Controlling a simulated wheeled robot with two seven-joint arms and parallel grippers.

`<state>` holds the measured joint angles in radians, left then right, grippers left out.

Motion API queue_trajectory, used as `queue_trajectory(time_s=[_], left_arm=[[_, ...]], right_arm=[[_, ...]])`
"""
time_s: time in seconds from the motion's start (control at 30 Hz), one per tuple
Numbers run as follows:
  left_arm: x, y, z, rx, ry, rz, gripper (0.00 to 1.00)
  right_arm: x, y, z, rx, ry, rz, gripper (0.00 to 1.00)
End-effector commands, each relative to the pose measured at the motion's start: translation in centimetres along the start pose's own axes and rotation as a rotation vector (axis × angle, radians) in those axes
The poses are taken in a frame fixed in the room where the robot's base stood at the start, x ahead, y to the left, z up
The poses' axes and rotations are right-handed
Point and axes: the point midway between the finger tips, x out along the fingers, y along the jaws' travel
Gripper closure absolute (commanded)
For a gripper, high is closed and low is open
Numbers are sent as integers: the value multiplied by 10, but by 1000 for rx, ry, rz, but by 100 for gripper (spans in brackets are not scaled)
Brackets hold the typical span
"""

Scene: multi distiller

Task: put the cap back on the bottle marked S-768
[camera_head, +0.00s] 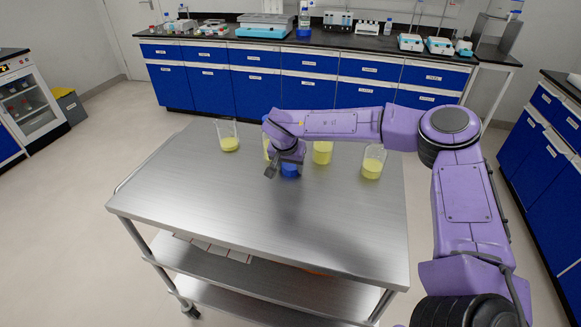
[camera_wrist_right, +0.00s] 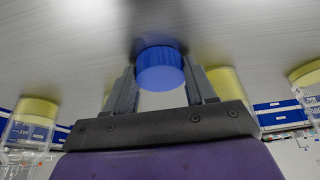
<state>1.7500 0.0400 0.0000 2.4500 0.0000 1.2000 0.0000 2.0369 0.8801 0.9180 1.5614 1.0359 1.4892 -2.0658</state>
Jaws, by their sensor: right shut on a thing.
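My right gripper (camera_head: 279,170) is low over the steel table, in front of the glass vessels. It is shut on a blue cap (camera_head: 289,170). In the right wrist view, the blue cap (camera_wrist_right: 160,68) sits between the two fingers. Several clear glass vessels with yellow contents stand along the table's far side: one at the left (camera_head: 229,145), one partly hidden behind my wrist, one right of the wrist (camera_head: 322,154), and one at the far right (camera_head: 372,168). No S-768 marking is readable, so I cannot tell which is that bottle. My left gripper is not in view.
The near and left parts of the steel table (camera_head: 190,195) are clear. Its lower shelf (camera_head: 215,268) shows below. A blue-fronted lab bench (camera_head: 310,75) with equipment stands behind, and more blue cabinets (camera_head: 548,150) are at the right.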

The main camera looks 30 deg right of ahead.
Motion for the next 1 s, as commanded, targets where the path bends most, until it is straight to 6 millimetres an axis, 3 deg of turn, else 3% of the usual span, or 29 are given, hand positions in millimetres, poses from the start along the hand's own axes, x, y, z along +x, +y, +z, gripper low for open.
queue_trajectory(time_s=[0.27,0.4,0.63,0.8,1.0], left_arm=[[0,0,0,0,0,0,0],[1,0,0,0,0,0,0],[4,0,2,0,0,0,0],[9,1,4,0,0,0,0],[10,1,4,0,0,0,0]], right_arm=[[-10,-1,-5,0,2,-2,73],[-35,2,-13,1,4,-5,73],[-102,42,-6,2,4,-8,73],[-129,78,15,2,2,-6,73],[-149,102,28,1,1,-3,73]])
